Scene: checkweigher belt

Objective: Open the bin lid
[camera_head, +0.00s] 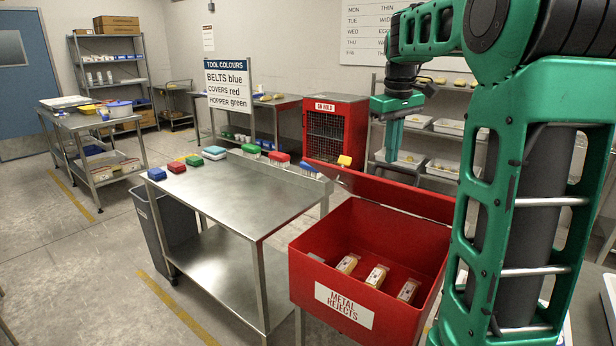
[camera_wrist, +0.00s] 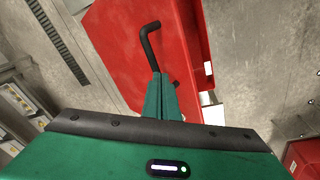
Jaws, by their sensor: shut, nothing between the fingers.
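The red bin (camera_head: 360,262) labelled METAL REJECTS stands at the lower right of the head view. Its red lid (camera_head: 400,194) is raised and stands at the back of the bin, so the inside shows. Three small packs (camera_head: 377,276) lie on the bin floor. My gripper (camera_head: 393,155) is above and behind the raised lid. In the wrist view my gripper (camera_wrist: 160,76) is shut and empty, with its fingertips close to the black bar handle (camera_wrist: 148,40) on the red lid (camera_wrist: 120,50). I cannot tell whether they touch it.
A steel table (camera_head: 235,195) with coloured brushes along its back stands left of the bin. A grey waste bin (camera_head: 165,222) is at its left end. A red mesh cabinet (camera_head: 333,128) and a rack with white trays (camera_head: 452,127) stand behind.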

